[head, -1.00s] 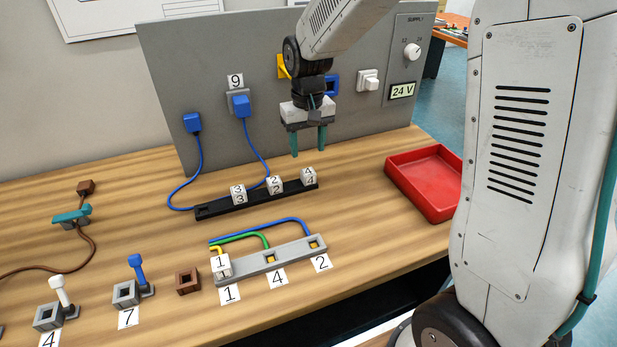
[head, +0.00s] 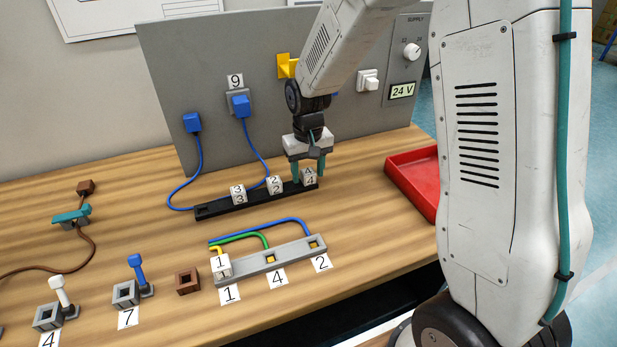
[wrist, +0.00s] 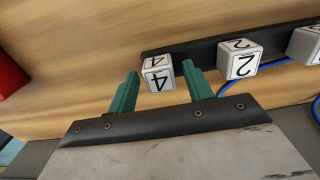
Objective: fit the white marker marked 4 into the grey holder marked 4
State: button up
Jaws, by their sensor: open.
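The white marker marked 4 (head: 309,178) is a small cube at the right end of the black rack. It also shows in the wrist view (wrist: 158,75). My gripper (head: 309,172) is open, its green fingers on either side of this marker. In the wrist view the fingertips (wrist: 160,70) flank the marker with visible gaps, not closed on it. The grey holder (head: 285,255) is a strip with sockets labelled 1, 4 and 2. Its socket by label 4 (head: 270,259) is empty with a yellow inside, at the end of the green wire.
White markers 2 (head: 275,185) and 3 (head: 238,195) stand in the black rack (head: 215,208). Marker 1 (head: 221,266) sits in the holder's left socket. A red tray (head: 412,180) is at the right. A brown square block (head: 187,281) lies left of the holder.

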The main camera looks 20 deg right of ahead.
aim_at(308, 171)
jog(key=c, duration=1)
jog(key=shift+r, duration=0.4)
jog(key=shift+r, duration=2.45)
